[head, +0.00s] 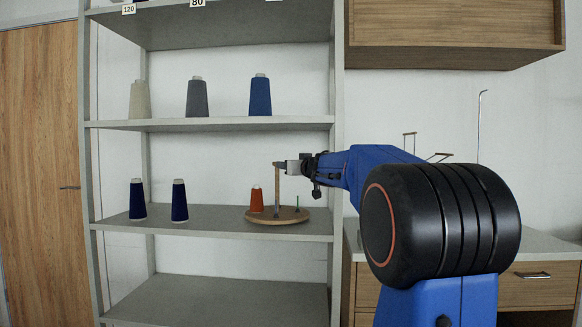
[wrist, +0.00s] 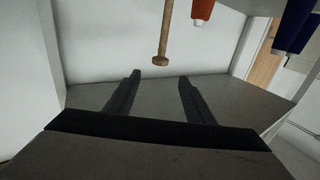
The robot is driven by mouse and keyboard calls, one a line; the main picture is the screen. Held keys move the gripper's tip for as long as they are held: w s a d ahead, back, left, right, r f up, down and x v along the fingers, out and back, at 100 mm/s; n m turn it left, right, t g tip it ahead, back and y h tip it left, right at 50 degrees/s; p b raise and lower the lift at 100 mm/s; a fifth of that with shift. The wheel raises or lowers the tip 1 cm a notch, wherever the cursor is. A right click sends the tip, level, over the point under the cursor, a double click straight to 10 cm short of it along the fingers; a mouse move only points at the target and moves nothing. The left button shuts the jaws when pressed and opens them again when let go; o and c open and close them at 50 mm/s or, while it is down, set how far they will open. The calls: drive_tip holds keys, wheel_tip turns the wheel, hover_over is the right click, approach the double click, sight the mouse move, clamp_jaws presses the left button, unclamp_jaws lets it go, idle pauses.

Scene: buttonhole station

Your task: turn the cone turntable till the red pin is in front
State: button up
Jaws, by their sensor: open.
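The cone turntable is a round wooden disc (head: 262,219) on a grey shelf, with a tall wooden post (head: 277,185) at its middle. An orange cone (head: 257,199) stands on its left side. A thin green pin (head: 297,203) stands at the right and a short greyish pin (head: 276,212) near the front. I cannot make out a red pin. My gripper (head: 282,166) is at the post's top. In the wrist view my gripper (wrist: 160,77) is open and empty; the post's knobbed end (wrist: 160,60) appears just beyond the fingertips. The orange cone (wrist: 203,9) shows there too.
Two dark blue cones (head: 179,202) stand on the same shelf at the left. The shelf above (head: 220,124) holds a beige, a grey and a blue cone. A grey upright (head: 338,120) borders the right side. A drawer cabinet (head: 535,290) stands at the right.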

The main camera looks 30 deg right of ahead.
drive_tip(key=shift+s, duration=0.3)
idle(0.4)
